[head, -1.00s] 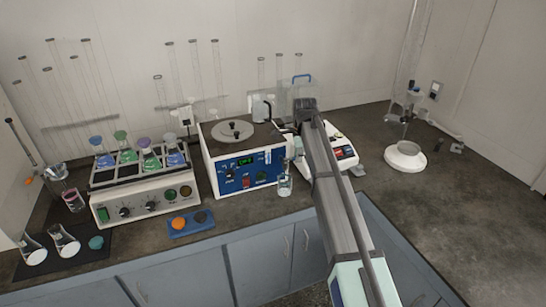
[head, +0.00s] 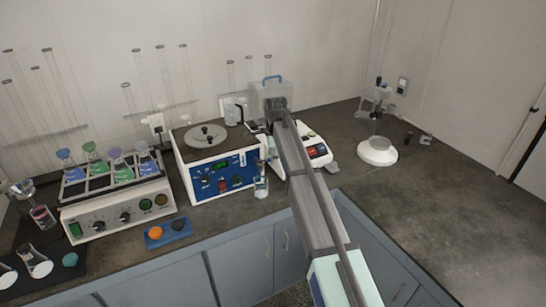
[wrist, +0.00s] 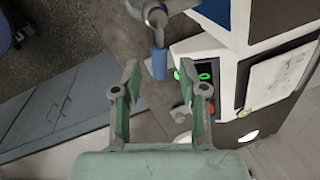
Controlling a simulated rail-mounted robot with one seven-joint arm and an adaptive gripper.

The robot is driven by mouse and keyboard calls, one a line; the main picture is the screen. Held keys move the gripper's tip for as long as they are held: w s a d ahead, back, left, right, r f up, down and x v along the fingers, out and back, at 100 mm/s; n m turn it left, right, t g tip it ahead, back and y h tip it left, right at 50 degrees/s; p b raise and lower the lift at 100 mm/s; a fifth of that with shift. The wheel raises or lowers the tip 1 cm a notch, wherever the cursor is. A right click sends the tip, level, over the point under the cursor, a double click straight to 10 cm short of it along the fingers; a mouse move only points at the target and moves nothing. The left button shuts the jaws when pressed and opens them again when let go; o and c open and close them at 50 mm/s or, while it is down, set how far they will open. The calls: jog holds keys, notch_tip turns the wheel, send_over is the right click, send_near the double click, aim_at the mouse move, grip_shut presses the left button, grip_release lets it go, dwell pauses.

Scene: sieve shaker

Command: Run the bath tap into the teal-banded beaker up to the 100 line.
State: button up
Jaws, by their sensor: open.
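The bath (head: 222,175), a white box with a blue front panel and lit green display, stands mid-bench. A grey fitting with a blue sleeve (wrist: 159,64), which looks like the tap, lies just beyond the gap between the fingertips. In the head view my arm hides much of this area.
A shaker (head: 118,208) with several flasks stands left of the bath. A blue tray (head: 166,233) with an orange item lies in front. A balance (head: 317,152) is behind my arm, and a white round-based stand (head: 376,152) is farther right.

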notch_tip(320, 180, up, 11)
jog(key=s, duration=0.2)
jog(key=shift+d, duration=0.3)
jog(key=shift+s+r, duration=0.1)
dwell(6.9)
